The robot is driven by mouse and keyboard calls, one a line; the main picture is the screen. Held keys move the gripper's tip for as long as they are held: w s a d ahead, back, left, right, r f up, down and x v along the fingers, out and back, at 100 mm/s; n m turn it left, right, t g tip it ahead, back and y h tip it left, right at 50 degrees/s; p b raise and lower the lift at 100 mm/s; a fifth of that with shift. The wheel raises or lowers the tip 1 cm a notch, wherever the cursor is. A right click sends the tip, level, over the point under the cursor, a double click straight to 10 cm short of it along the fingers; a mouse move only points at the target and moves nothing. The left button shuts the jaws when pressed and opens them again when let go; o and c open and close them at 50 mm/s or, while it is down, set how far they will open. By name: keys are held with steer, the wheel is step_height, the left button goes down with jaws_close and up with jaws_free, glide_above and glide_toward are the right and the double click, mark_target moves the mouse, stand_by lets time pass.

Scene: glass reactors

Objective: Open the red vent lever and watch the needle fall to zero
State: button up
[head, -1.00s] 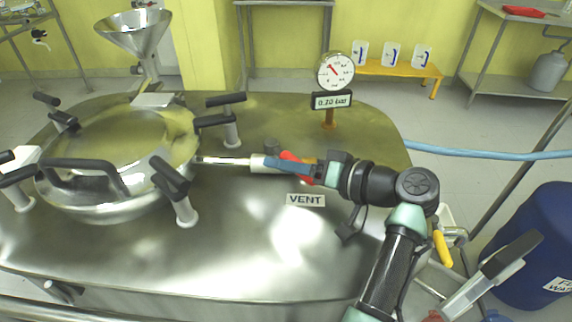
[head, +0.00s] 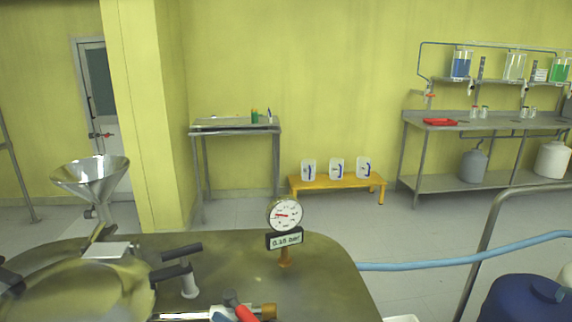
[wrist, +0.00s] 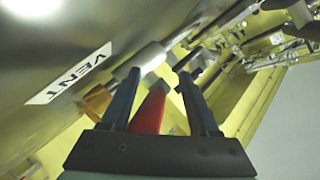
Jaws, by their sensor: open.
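The red vent lever (wrist: 150,108) lies between the two dark blue fingers of my open gripper (wrist: 159,72) in the wrist view. I cannot tell whether a finger touches it. In the head view the lever (head: 243,312) shows only at the bottom edge, by a brass fitting (head: 267,311); the rest is cut off. The round white gauge (head: 285,214) stands on a brass post on the steel vessel lid (head: 325,270). Its red needle points left, and the display (head: 285,239) below reads about 0.16 bar. The VENT label (wrist: 68,75) lies left of the fingers.
A blue hose (head: 480,256) runs off to the right. A blue drum (head: 525,302) is at lower right. An orange bench (head: 335,184) with white cards stands behind.

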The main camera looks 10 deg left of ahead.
steer(key=m+t+h+p, duration=0.1)
steer(key=a+m+t+p, duration=0.1)
steer(key=p, duration=0.1)
steer(key=shift+s+a+r+h, duration=0.1)
steer(key=shift+s+r+h, duration=0.25)
steer(key=shift+r+h, duration=0.05)
steer(key=m+t+h+p, duration=0.1)
steer(key=p, duration=0.1)
steer(key=a+m+t+h+p, duration=0.1)
steer(key=p, duration=0.1)
steer(key=shift+s+r+m+p, duration=0.1)
steer(key=shift+m+p, duration=0.2)
steer(key=shift+h, duration=0.3)
steer(key=v, duration=0.8)
steer(key=f+v, duration=0.1)
steer(key=v, duration=0.3)
steer(key=shift+s+d+b, duration=0.2)
steer(key=shift+s+b, duration=0.2)
steer(key=w+d+r+n+t+h+p, duration=0.1)
steer(key=w+r+t, duration=0.1)
steer(key=r, duration=1)
steer(key=w+d+r+n+t+h+p, duration=0.1)
steer(key=r+t, duration=0.3)
steer(key=r, duration=0.8)
steer(key=w+d+r+t+h+p, duration=0.1)
steer(key=w+d+r+t+p, duration=0.1)
steer(key=r, duration=1)
steer(key=shift+w+d+r+n+t+p, duration=0.2)
steer(key=shift+w+d+n+t+p, duration=0.2)
steer(key=shift+w+d+p, duration=0.3)
